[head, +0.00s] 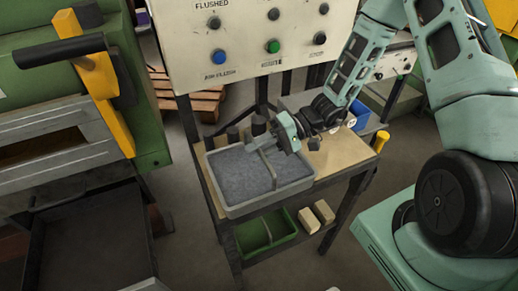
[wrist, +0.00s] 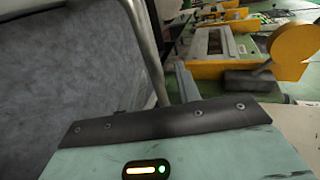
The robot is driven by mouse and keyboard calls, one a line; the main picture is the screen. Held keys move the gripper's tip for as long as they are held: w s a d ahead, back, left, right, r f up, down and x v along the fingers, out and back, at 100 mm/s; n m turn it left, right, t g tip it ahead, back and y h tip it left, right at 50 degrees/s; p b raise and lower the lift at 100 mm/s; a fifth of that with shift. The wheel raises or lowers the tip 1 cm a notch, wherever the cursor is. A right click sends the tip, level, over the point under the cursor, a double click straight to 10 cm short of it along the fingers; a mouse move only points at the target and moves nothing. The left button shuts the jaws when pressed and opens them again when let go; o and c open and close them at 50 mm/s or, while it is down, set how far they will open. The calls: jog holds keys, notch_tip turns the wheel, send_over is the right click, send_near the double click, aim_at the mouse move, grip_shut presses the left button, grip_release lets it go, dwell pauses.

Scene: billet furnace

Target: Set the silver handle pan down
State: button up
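The silver handle pan (head: 288,191) is a shallow grey rectangular tray with a grey, grainy-looking inside and a thin metal handle arching across it. It looks about level over the left part of a tan-topped work table (head: 345,152). I cannot tell whether its underside touches the table. My gripper (head: 276,146) is at the handle, above the pan's far side, and appears shut on it. In the wrist view the handle (wrist: 146,50) runs down behind the gripper body, with the pan's inside (wrist: 60,70) at left. The fingertips are hidden there.
A control panel (head: 245,45) with buttons stands behind the table. Dark cylindrical objects (head: 258,124) stand behind the pan. A green tray (head: 262,236) and tan blocks (head: 316,216) lie on the lower shelf. A green furnace (head: 60,100) with a yellow lever is at left. The table's right part is mostly clear.

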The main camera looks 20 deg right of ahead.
jog(key=b+v, duration=0.3)
jog(key=v, duration=0.8)
jog(key=s+a+r+n+h, duration=0.4)
jog(key=s+a+h, duration=0.2)
jog(key=s+a, duration=0.2)
jog(key=s+a+r+n+h, duration=0.4)
jog(key=s+a+h, duration=0.3)
jog(key=s, duration=0.4)
jog(key=shift+s+a+r, duration=0.15)
jog(key=shift+s+a, duration=0.2)
jog(key=shift+a, duration=0.45)
